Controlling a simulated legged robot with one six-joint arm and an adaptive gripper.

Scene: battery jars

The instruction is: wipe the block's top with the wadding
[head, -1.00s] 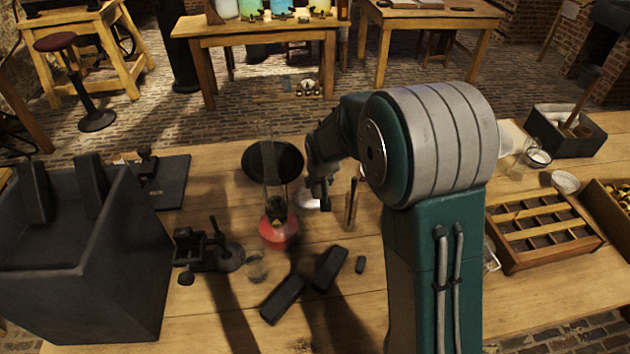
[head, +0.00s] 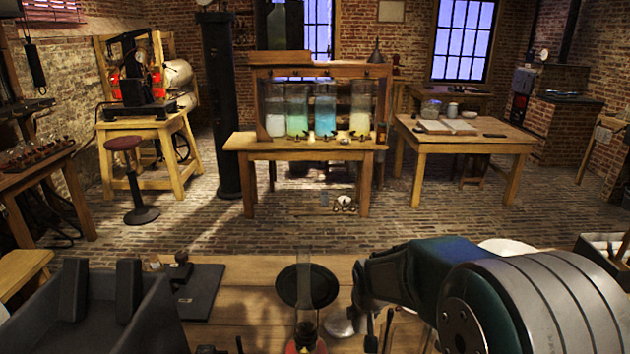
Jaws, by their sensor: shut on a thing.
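My gripper (head: 360,308) is at the dark end of my arm, low in the head view and right of the lamp. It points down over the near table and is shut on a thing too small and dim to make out. A pale, shiny round thing (head: 342,322) lies just left of it; I cannot tell whether they touch. I cannot pick out the wadding. No block that I can name as the task's block shows now; the front of the table is below the picture's edge.
A red-based lamp with a glass chimney (head: 304,275) stands before a black disc (head: 290,286). A large dark box-like stand (head: 120,310) fills the left. A black board (head: 200,290) lies beside it. Coloured jars (head: 325,110) stand on a far table. Bare wood shows between board and lamp.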

